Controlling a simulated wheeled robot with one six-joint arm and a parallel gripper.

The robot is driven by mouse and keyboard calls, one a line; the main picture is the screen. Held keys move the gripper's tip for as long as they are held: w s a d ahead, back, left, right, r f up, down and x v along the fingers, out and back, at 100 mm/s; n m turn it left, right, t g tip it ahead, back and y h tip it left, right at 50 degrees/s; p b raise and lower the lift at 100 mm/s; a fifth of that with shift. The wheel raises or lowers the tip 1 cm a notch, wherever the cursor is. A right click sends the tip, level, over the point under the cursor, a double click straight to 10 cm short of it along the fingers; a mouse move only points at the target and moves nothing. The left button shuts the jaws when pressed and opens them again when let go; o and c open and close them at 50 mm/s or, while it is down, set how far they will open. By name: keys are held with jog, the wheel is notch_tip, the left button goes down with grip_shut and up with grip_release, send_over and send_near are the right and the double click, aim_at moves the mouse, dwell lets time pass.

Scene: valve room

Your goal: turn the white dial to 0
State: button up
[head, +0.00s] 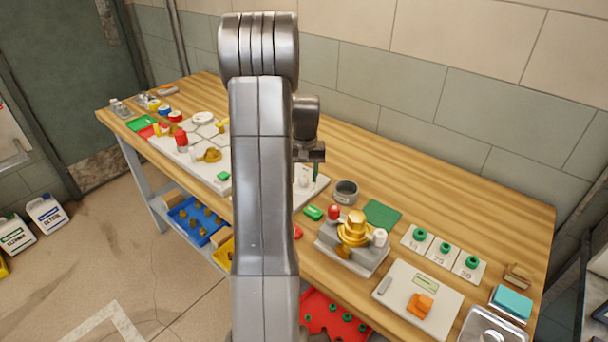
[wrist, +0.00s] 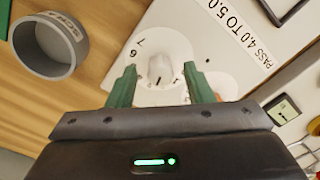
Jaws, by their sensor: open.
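The white dial (wrist: 160,68) shows in the wrist view on a white panel (wrist: 200,22). A 6 and a 7 are printed to its left. Dark marks show near its lower edge, but I cannot read its setting. My gripper (wrist: 161,80) is open, with one green finger on each side of the knob. I cannot tell whether the fingers touch it. In the head view the dial (head: 303,178) is small and partly hidden by my arm, and my gripper (head: 317,165) is above its panel.
A grey round cup (wrist: 50,45) stands left of the panel in the wrist view. In the head view, a brass valve block (head: 352,257), a green mat (head: 382,214) and a white scale-like box (head: 447,302) lie to the right. A white board (head: 160,145) lies left.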

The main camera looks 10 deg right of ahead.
jog(key=shift+f, duration=0.3)
jog(key=c, duration=1)
